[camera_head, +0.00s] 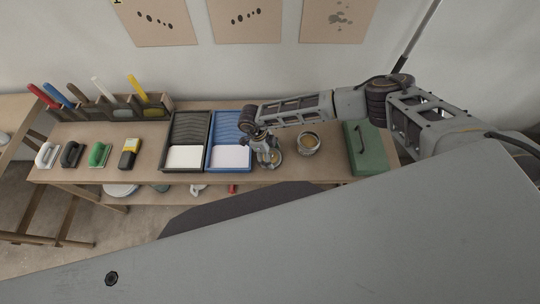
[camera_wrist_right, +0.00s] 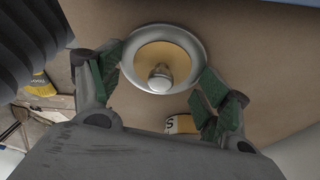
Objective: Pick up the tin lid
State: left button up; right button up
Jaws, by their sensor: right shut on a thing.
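The tin lid (camera_head: 276,157) is round and silvery, on the bench just right of the blue tray. In the right wrist view the lid (camera_wrist_right: 183,62) shows a pale metal rim, an amber inner face and a shiny knob at its middle. My right gripper (camera_head: 265,150) is over it from above; in the wrist view the gripper (camera_wrist_right: 157,80) has its green pads on either side of the lid, shut on it. Whether the lid is clear of the bench top cannot be told. My left gripper is not in view.
A round open tin (camera_head: 309,143) stands just right of the lid. A green box (camera_head: 366,150) is at the right end. A blue tray (camera_head: 229,137) and a black tray (camera_head: 188,135) stand left. Several hand tools lie further left, before a wooden rack (camera_head: 105,110).

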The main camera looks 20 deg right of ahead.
jog(key=shift+d+r, duration=0.1)
jog(key=shift+r, duration=0.45)
grip_shut()
jog(key=shift+r+b, duration=0.45)
jog(key=shift+r, duration=3.95)
jog(key=shift+s, duration=0.1)
